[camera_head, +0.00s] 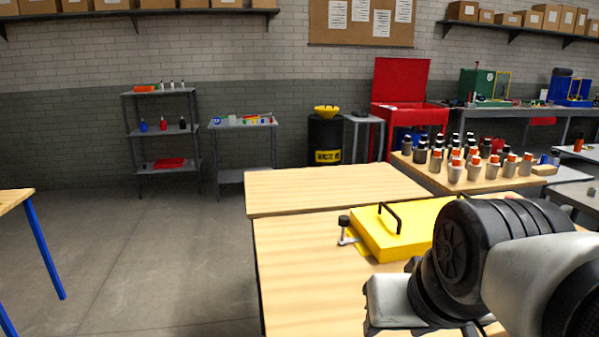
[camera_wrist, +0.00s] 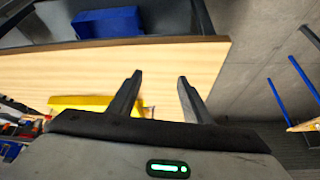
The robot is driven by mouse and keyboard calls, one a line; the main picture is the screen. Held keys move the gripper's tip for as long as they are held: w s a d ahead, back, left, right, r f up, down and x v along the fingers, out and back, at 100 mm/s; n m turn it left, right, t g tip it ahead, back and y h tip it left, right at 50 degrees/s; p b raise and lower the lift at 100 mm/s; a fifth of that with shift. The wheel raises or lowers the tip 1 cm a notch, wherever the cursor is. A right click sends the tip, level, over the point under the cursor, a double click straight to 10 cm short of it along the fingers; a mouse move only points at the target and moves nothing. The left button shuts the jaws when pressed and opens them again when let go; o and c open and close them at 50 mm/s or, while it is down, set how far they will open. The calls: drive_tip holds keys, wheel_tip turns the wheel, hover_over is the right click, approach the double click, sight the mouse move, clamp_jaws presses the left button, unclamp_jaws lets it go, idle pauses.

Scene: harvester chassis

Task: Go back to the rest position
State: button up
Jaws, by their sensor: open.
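My gripper (camera_wrist: 158,88) shows in the wrist view with its two dark fingers spread apart and nothing between them. Beyond the fingers lie a light wooden tabletop (camera_wrist: 190,62) and, to the right, the grey floor. In the head view my arm covers the lower right, over the front wooden table (camera_head: 300,270); the fingers cannot be made out there. A yellow box with a black handle (camera_head: 385,235) sits on that table, partly hidden behind my arm. Part of something yellow (camera_wrist: 80,101) also shows behind the gripper in the wrist view.
A small black-knobbed clamp (camera_head: 345,230) stands left of the yellow box. Several orange-and-grey bottles (camera_head: 475,165) crowd a wooden table at right. A blue-legged table (camera_head: 40,240) stands at far left. The floor (camera_head: 160,260) between is clear. Shelves and a red cabinet line the back wall.

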wheel_tip(320, 180, up, 25)
drive_tip(key=s+p, duration=0.2)
drive_tip(key=p, duration=2.3)
drive_tip(key=shift+d+f+g+p, duration=0.2)
drive_tip(key=shift+d+g+p, duration=0.1)
drive_tip(key=shift+d+p, duration=0.05)
